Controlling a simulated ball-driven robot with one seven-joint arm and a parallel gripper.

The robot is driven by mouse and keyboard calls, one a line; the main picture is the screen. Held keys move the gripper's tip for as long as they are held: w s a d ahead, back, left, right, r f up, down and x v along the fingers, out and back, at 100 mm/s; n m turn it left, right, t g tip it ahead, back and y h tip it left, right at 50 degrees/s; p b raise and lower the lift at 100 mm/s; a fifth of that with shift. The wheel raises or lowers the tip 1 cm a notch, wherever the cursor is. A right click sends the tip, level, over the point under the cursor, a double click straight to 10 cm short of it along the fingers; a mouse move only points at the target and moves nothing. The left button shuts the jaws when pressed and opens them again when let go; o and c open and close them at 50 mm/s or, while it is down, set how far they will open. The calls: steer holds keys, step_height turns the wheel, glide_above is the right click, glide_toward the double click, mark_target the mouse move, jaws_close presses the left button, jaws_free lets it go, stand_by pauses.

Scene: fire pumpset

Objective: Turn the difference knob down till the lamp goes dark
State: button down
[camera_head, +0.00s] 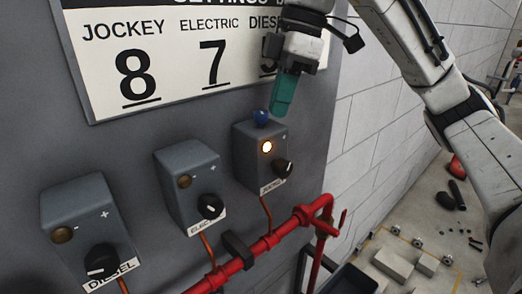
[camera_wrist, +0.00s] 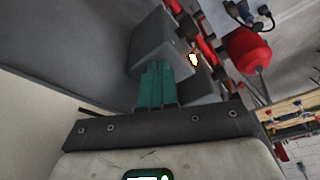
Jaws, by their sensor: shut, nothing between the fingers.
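Three grey switch boxes are on the grey panel. The right box (camera_head: 250,148) has a lit lamp (camera_head: 267,147), a black knob (camera_head: 283,168) at its front right, and a small blue knob (camera_head: 261,116) on top. Its label is small and hard to read. In the wrist view the lit lamp (camera_wrist: 193,59) shows beyond my fingers. My gripper (camera_head: 281,108), with teal fingers, is shut and empty just above and right of the blue knob. In the wrist view my gripper (camera_wrist: 157,68) hides part of the box, and I cannot make out the blue knob.
The middle box (camera_head: 187,170) and the left box (camera_head: 78,220), marked DIESEL, have dark lamps and black knobs. A sign (camera_head: 150,60) with numbers hangs above. A red pipe (camera_head: 262,245) runs below the boxes. White block wall lies to the right.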

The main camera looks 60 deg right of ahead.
steer(key=shift+s+r+p, duration=0.1)
steer(key=shift+s+p, duration=0.05)
steer(key=shift+p, duration=0.25)
step_height(320, 180, up, 2)
steer(key=shift+r+p, duration=0.1)
steer(key=shift+p, duration=1.05)
steer(key=v, duration=0.3)
steer(key=shift+a+r, duration=0.1)
steer(key=shift+r, duration=0.25)
